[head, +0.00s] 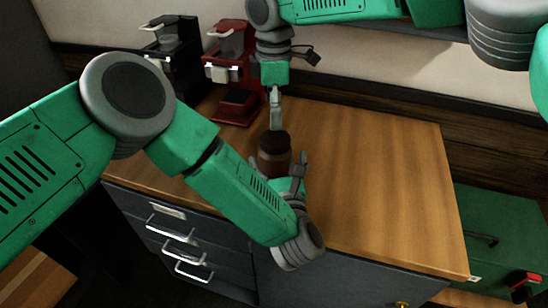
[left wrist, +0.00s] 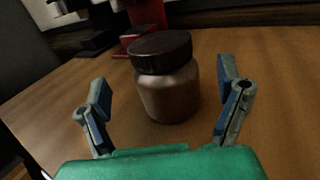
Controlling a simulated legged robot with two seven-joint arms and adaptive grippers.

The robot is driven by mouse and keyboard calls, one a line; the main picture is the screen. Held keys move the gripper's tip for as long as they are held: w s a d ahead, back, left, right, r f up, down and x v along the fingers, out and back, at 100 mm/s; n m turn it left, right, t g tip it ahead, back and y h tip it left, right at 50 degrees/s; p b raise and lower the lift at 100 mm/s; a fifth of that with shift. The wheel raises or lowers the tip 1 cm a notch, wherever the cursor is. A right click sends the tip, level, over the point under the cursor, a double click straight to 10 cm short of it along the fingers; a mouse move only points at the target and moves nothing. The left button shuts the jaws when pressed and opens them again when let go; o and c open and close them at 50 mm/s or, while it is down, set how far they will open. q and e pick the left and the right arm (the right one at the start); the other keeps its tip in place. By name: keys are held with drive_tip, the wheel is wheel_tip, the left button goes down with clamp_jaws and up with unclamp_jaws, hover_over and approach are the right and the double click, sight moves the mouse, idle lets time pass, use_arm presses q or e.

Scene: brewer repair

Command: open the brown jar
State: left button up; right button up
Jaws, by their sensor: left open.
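The brown jar (head: 273,161) stands upright on the wooden counter with its dark lid (head: 274,141) on. It also shows in the left wrist view (left wrist: 170,93), with the dark lid (left wrist: 160,52) on top. My left gripper (head: 297,163) is at the jar's near right side in the head view. In the left wrist view my left gripper (left wrist: 168,98) is open, one finger on either side of the jar, with gaps between fingers and jar. My right gripper (head: 275,108) points down just above the lid; whether its fingers are apart is unclear, and I cannot tell if it touches.
A red coffee brewer (head: 232,70) and a black brewer (head: 178,57) stand at the back left of the counter (head: 385,165). The counter's right side is clear. Grey drawers (head: 180,240) are below the front edge. A green box (head: 505,235) stands at the right.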

sight(275, 143)
use_arm(q)
drive_tip(key=shift+w+a, duration=0.15)
drive_tip(key=shift+w, duration=1.35)
drive_tip(key=shift+w+a, duration=0.1)
drive_tip(key=shift+w, duration=1.4)
use_arm(e)
drive_tip(key=shift+d, duration=0.2)
